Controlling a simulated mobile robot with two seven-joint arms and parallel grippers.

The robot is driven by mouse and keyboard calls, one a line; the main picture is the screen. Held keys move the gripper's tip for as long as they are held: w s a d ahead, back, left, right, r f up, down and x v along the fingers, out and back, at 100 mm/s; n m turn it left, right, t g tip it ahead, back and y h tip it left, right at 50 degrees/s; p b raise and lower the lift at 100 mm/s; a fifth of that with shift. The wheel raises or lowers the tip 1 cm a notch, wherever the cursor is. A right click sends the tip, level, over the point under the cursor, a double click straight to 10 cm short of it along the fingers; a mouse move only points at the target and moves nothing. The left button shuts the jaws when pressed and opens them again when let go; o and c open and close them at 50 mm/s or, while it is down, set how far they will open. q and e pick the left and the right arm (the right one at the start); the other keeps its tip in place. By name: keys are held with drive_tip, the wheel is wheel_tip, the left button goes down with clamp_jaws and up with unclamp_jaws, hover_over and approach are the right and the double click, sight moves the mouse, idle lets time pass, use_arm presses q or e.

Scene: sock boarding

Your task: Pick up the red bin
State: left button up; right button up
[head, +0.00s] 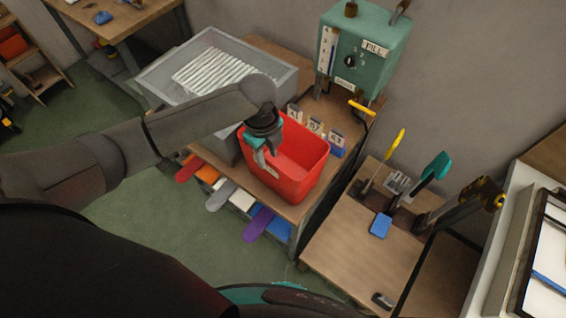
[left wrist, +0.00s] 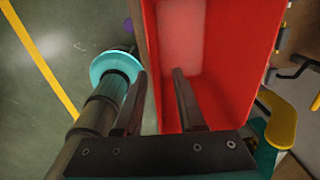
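The red bin (head: 305,152) stands open-topped on the wooden bench in the head view, with a pale label on its front wall. Its red interior fills much of the left wrist view (left wrist: 235,60). My left gripper (head: 264,158) is at the bin's near left wall, pointing down. In the left wrist view its two fingers (left wrist: 159,74) are apart, one outside the bin's wall and one inside, with the rim between them. A gap shows beside the wall, so the fingers do not look clamped. My right gripper is not in view.
A grey tray (head: 285,85) with white strips stands behind the bin. A green machine (head: 360,45) stands at the back. Coloured boards (head: 259,224) stick out below the bench top. A second bench (head: 345,245) at the right holds upright levers.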

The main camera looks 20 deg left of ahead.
sight(267, 171)
use_arm(q)
drive_tip(key=f, duration=0.4)
drive_tip(key=shift+s+f, duration=0.1)
drive_tip(key=shift+s, duration=0.25)
drive_tip(key=shift+w+f, duration=0.1)
drive_tip(key=shift+f, duration=0.55)
drive_tip(key=shift+a, duration=0.1)
clamp_jaws()
idle(0.5)
